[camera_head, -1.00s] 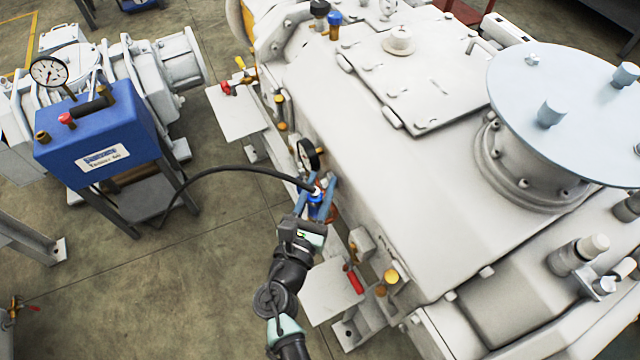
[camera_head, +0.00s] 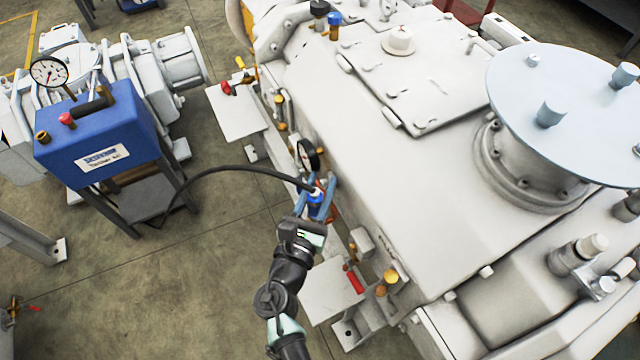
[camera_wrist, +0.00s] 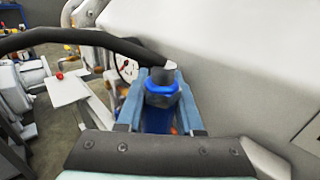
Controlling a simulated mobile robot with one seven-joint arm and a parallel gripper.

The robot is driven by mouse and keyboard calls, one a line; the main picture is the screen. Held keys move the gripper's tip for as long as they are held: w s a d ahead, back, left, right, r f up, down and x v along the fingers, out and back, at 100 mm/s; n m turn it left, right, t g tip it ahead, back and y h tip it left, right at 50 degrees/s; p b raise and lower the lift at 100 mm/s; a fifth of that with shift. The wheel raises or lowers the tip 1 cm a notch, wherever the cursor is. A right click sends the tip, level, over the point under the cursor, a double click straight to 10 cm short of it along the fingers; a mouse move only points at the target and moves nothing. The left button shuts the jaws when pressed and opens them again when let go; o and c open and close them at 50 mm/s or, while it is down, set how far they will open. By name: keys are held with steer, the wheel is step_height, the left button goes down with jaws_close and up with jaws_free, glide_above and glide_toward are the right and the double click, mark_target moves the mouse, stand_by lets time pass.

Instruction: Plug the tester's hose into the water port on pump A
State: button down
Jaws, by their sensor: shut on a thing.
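The blue tester (camera_head: 97,135) with a round dial on top stands on a dark stand at the left in the head view. Its black hose (camera_head: 235,170) arches from behind the stand to a blue hose connector (camera_head: 317,196) at the side of the large white pump (camera_head: 420,200). My gripper (camera_head: 316,200) is shut on the blue connector, which also shows between the two blue-grey fingers in the wrist view (camera_wrist: 161,90). The hose leaves the connector's top toward the left. The connector's lower end and any port below it are hidden by the fingers and connector.
A dial gauge (camera_head: 307,155) is on the pump's side just beyond my gripper. A red-handled valve (camera_head: 354,280) and brass fittings sit nearer, by a white plate (camera_head: 330,290). Another machine (camera_head: 165,65) stands at the back left. The floor between tester and pump is clear.

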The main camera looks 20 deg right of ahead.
steer(key=shift+f+b, duration=0.6)
steer(key=shift+c, duration=2.3)
jaws_free()
steer(key=shift+s+d, duration=0.1)
steer(key=p+v, duration=0.1)
steer(key=v, duration=1.2)
steer(key=shift+w, duration=0.2)
